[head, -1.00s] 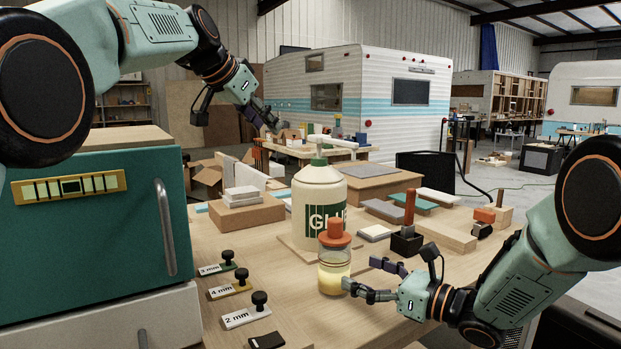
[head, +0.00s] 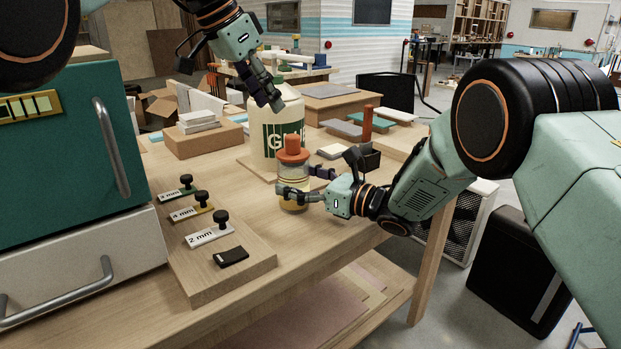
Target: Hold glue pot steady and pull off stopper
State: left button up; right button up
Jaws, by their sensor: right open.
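The glue pot (head: 291,171) is a small clear jar with yellowish content. It stands upright on the wooden bench in the head view. Its orange stopper (head: 292,148) with a raised knob sits in the top. My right gripper (head: 303,182) is open at the pot's lower body, with one finger across its front and the other by its right side; contact is unclear. My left gripper (head: 272,100) points down above and slightly left of the stopper, apart from it, in front of the large glue bottle. Its fingers overlap in view, so their opening is unclear.
The large cream glue bottle (head: 272,121) stands on a board just behind the pot. A board with labelled black-knobbed plates (head: 208,235) lies at left, beside a green cabinet (head: 74,150). Wooden blocks (head: 203,138) lie behind. Bench space in front of the pot is clear.

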aim_at(286, 144)
jog(key=shift+x, duration=0.9)
jog(key=c, duration=1.4)
pick_arm(q)
jog(key=shift+o, duration=1.2)
jog(key=shift+r, duration=0.35)
jog(key=o, duration=0.3)
jog(key=shift+s+a+r+h, duration=0.3)
jog(key=shift+s+a+r, duration=0.15)
jog(key=shift+s, duration=0.2)
jog(key=shift+o, duration=0.7)
jog(key=shift+s+f+n, duration=0.25)
jog(key=shift+f+n, duration=0.05)
pick_arm(e)
jog(key=shift+s, duration=0.1)
pick_arm(q)
jog(key=shift+o, duration=1.4)
jog(key=shift+t+h, duration=0.6)
jog(key=shift+h, duration=0.3)
jog(key=f, duration=0.5)
jog(key=shift+a+f, duration=0.1)
jog(key=shift+a, duration=0.1)
jog(key=shift+t, duration=0.3)
jog(key=shift+w+x, duration=0.15)
jog(key=shift+x, duration=1.85)
jog(key=shift+w+x, duration=0.15)
jog(key=shift+x, duration=1.85)
